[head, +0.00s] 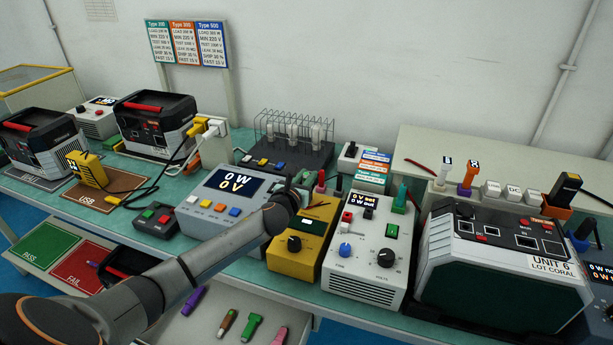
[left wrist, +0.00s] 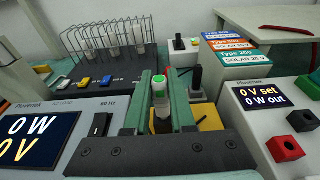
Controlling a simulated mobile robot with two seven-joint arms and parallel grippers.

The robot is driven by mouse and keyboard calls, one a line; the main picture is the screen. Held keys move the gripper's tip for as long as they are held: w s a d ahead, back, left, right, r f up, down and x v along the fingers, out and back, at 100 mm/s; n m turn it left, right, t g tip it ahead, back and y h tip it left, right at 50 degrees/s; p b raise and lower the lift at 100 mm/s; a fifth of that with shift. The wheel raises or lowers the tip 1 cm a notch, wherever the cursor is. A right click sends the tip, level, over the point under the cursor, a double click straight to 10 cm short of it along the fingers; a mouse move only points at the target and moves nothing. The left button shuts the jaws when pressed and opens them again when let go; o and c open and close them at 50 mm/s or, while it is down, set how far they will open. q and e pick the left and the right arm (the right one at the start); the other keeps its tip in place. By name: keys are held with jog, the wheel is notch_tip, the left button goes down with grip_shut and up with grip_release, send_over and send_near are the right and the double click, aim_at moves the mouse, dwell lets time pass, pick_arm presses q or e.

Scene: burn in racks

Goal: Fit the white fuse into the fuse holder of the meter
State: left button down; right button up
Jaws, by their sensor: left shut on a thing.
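My left gripper (head: 302,186) reaches in over the back of the yellow meter (head: 292,262). Only a little of the yellow meter (left wrist: 210,116) shows behind the fingers. The fuse holder is hidden by the gripper, so I cannot tell whether the fuse touches it. My right gripper is not in view.
A grey meter with a 0 W, 0 V display (head: 238,184) stands left of the yellow one, a white supply (head: 368,255) right of it. A wire rack with white tubes (head: 292,133) is behind. A red plug (head: 320,182) rises close to the gripper. Room here is tight.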

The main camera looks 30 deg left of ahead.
pick_arm(q)
jog(key=shift+f, duration=0.45)
jog(key=c, duration=0.7)
grip_release()
jog(key=shift+s, duration=0.1)
jog(key=v, duration=1.2)
jog(key=shift+s+d+r, duration=0.1)
jog(key=shift+s, duration=0.05)
